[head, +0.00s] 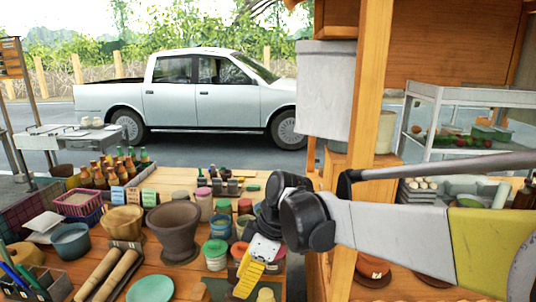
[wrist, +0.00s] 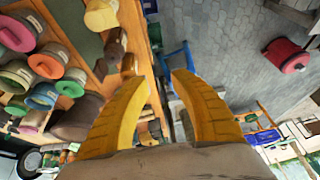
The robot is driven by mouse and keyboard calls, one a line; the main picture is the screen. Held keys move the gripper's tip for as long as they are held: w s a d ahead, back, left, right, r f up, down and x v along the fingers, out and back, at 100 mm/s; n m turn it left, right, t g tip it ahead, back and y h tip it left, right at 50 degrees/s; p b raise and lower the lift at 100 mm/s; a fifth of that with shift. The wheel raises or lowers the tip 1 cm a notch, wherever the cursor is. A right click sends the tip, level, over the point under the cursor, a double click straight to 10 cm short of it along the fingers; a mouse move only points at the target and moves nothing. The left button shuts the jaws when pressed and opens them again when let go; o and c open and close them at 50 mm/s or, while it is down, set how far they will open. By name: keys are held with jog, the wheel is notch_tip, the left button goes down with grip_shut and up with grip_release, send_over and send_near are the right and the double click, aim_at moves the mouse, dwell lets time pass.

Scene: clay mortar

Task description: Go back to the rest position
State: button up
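My gripper (head: 249,281) with yellow fingers hangs above the front right part of the wooden stall table, pointing down. In the wrist view my gripper (wrist: 160,82) has its two fingers apart with nothing between them. A brown clay mortar (head: 174,232) stands upright on the table, left of my gripper and apart from it. In the wrist view, a dark brown rounded shape (wrist: 76,120) beside the left finger may be the mortar, partly hidden.
Lidded jars (head: 217,254) crowd the table beside my gripper. Two wooden rolling pins (head: 108,277) and a blue bowl (head: 70,241) lie further left. A wooden post (head: 371,80) rises close to my arm. A red pot (wrist: 286,55) stands on the paved floor.

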jog(key=s+d+m+t+h, duration=0.1)
jog(key=s+d+m, duration=0.3)
jog(key=d, duration=0.4)
jog(key=s+d+m+t+h, duration=0.2)
jog(key=s+d+m+t, duration=0.2)
jog(key=d+m, duration=0.3)
jog(key=s+d+m+t+h, duration=0.1)
jog(key=s+d+m+t, duration=0.1)
jog(key=s+d+m, duration=0.3)
jog(key=d+m, duration=0.1)
jog(key=d, duration=0.3)
jog(key=shift+s+d+r+h, duration=0.25)
jog(key=shift+s+d+h, duration=0.05)
jog(key=shift+s+d, duration=0.1)
